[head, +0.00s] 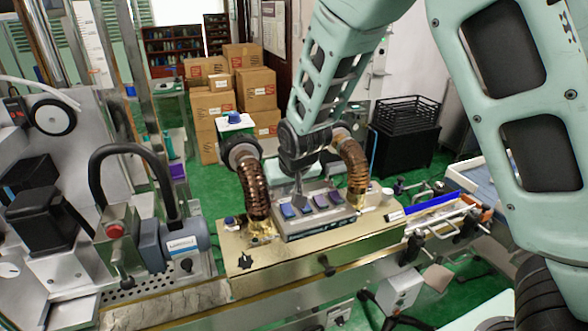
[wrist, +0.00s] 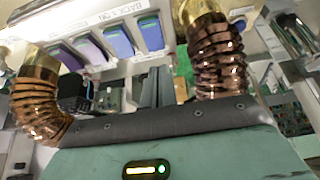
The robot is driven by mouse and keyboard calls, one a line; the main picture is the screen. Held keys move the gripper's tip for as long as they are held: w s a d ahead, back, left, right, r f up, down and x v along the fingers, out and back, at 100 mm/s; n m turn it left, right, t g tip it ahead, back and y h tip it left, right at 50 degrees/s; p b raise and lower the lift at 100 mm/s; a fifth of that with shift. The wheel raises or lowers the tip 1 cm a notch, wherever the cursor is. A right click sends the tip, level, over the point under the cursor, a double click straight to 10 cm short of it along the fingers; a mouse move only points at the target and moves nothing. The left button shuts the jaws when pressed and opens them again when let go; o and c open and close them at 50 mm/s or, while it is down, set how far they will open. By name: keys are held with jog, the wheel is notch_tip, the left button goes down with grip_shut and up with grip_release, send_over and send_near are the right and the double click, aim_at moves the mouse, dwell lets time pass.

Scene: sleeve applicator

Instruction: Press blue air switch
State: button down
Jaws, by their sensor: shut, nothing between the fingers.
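A grey switch box (head: 318,225) with a row of rocker switches sits on the brass-coloured machine top. Its leftmost switch is blue (head: 287,211); a blue-violet switch (head: 304,208), a purple one (head: 320,201) and a greyish one stand beside it. In the wrist view the order is reversed, with the blue switch (wrist: 149,33) at the right end of the row. My gripper (head: 299,202) points down, shut and empty, at the blue end of the row. Its grey fingers also show in the wrist view (wrist: 157,88). I cannot tell whether the fingertips touch a switch.
Two ribbed copper hoses (head: 254,190) (head: 354,168) rise close on both sides of my gripper. A black knob (head: 245,261) and a small blue button (head: 231,221) are on the machine. A red button box (head: 116,232) and black curved handle stand left. Cartons are behind.

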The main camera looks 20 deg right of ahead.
jog(key=s+b+v, duration=0.1)
jog(key=v, duration=0.9)
jog(key=shift+f, duration=0.15)
jog(key=shift+s, duration=0.15)
